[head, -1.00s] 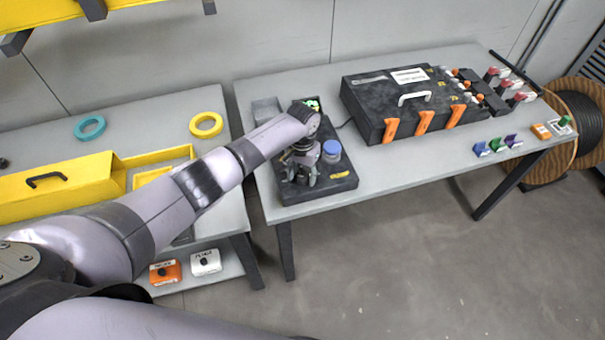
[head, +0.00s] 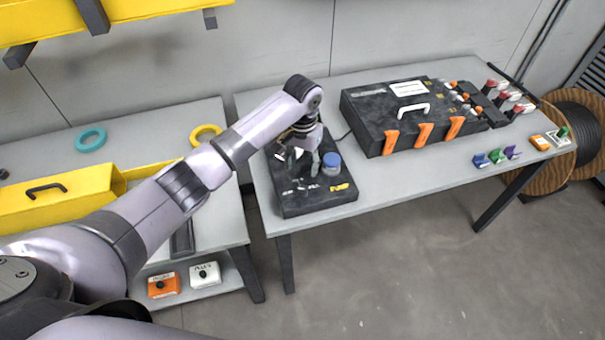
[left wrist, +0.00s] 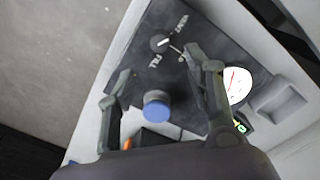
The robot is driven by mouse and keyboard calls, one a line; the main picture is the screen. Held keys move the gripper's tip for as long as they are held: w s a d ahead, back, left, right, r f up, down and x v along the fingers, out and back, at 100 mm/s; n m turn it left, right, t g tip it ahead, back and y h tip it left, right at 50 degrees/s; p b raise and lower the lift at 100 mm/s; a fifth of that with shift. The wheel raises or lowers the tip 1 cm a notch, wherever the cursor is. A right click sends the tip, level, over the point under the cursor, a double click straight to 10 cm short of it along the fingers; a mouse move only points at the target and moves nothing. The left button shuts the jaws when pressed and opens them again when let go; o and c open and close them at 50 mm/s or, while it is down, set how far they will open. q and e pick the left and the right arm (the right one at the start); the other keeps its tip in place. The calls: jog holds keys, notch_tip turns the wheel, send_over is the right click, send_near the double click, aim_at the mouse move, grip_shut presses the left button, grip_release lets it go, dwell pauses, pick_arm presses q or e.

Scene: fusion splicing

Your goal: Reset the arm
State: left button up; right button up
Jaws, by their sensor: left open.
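My left gripper (head: 300,160) is open and empty above a black device (head: 315,205) on the right-hand table. In the left wrist view its two fingers (left wrist: 160,85) stand wide apart, with a blue-capped jar (left wrist: 156,106) showing between them. I cannot tell whether the fingers touch anything. My right gripper is not in view.
A large black case (head: 405,115) with orange latches stands on the same table (head: 400,180). Small coloured clips (head: 495,157) lie near the front edge. A yellow toolbox (head: 60,190) and a teal ring (head: 90,139) are on the left table. A cable spool (head: 572,135) stands at right.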

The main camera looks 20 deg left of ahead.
pick_arm(q)
jog(key=shift+r, duration=0.55)
